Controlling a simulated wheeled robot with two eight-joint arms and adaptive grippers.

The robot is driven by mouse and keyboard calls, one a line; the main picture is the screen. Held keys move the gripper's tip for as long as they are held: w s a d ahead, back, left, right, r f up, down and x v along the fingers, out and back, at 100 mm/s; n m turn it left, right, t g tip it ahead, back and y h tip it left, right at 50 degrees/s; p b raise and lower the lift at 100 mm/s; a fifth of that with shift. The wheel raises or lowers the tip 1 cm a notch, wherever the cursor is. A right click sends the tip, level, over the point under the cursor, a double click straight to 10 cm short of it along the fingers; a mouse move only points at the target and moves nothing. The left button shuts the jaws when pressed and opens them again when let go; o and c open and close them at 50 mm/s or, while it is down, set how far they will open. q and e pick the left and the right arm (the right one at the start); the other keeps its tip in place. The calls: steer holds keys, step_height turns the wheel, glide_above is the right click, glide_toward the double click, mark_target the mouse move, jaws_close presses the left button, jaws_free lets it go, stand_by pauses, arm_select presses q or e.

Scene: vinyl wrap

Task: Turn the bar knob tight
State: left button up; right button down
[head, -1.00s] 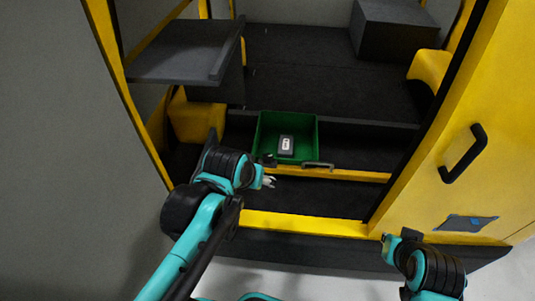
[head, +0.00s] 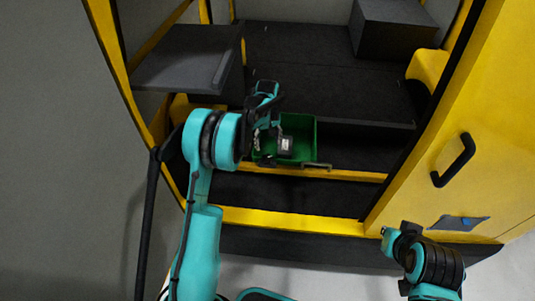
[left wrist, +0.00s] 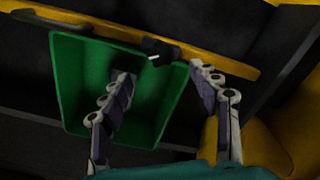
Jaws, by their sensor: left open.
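The black bar knob (head: 266,161) sits at the front left corner of the green bin (head: 304,128), by the yellow bar (head: 345,174). In the left wrist view the knob (left wrist: 160,50) shows beyond and between my fingertips, with a small white mark on it. My left gripper (head: 268,140) is open and hangs over the left part of the bin, pointing down. In the left wrist view my left gripper (left wrist: 161,70) has one finger over the bin and the other near its edge. It appears apart from the knob.
A dark box with a pale label (head: 285,146) lies in the bin, close to my left fingers. A grey handle (head: 318,166) is on the bar right of the knob. A dark shelf (head: 185,58) stands at left and a yellow door (head: 485,120) at right.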

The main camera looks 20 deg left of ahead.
mark_target(267, 157)
arm_select(q)
steer(key=shift+w+a+f, duration=0.15)
steer(key=shift+w+f, duration=0.05)
steer(key=shift+f, duration=0.65)
step_height(267, 157, down, 8)
steer(key=b, duration=0.2)
steer(key=shift+r+b, duration=0.2)
steer(key=shift+b, duration=0.2)
steer(key=c, duration=1.2)
